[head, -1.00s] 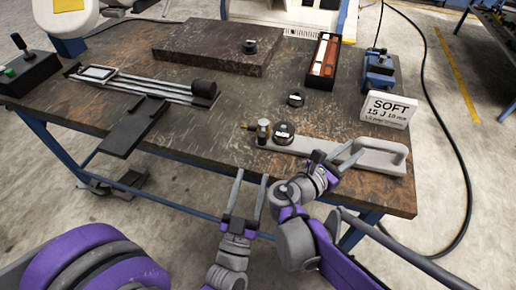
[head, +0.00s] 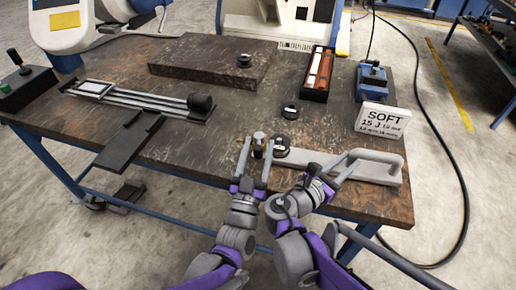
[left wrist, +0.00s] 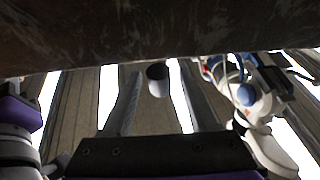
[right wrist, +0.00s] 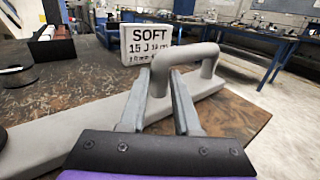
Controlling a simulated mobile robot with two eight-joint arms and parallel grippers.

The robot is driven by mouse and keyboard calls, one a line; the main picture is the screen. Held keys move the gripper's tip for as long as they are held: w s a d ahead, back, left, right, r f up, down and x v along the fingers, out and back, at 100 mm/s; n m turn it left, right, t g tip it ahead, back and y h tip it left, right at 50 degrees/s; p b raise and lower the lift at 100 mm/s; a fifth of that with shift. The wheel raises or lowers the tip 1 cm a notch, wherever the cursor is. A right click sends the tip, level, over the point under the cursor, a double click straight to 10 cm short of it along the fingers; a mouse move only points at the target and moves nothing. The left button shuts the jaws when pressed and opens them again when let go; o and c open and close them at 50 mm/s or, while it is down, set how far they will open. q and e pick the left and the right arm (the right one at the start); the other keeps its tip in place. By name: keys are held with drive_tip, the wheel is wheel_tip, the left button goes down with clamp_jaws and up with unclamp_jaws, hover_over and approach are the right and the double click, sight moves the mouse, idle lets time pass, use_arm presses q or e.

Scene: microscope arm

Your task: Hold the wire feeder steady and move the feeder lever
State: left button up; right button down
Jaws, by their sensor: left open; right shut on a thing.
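The wire feeder appears to be the long pale grey bar (head: 375,173) on the table's front right, with a raised loop handle (right wrist: 208,60) at its right end. A short upright cylinder with a dark top (head: 258,141), seemingly the feeder lever, stands at its left end. My left gripper (head: 256,145) is open, its fingers on either side of the cylinder in the head view; the cylinder also shows between the fingers in the left wrist view (left wrist: 157,80). I cannot tell whether they touch. My right gripper (right wrist: 163,78) is shut on the near leg of the handle.
A black round knob (head: 280,147) sits on the bar beside the cylinder, and another dark disc (head: 289,112) lies behind. A sign reading SOFT (head: 383,120) stands behind the handle. A long tray (head: 318,75), a blue device (head: 371,76) and a dark slab (head: 205,65) are farther back.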

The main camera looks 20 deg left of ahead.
use_arm(q)
clamp_jaws()
idle(0.3)
drive_tip(key=shift+d, duration=0.1)
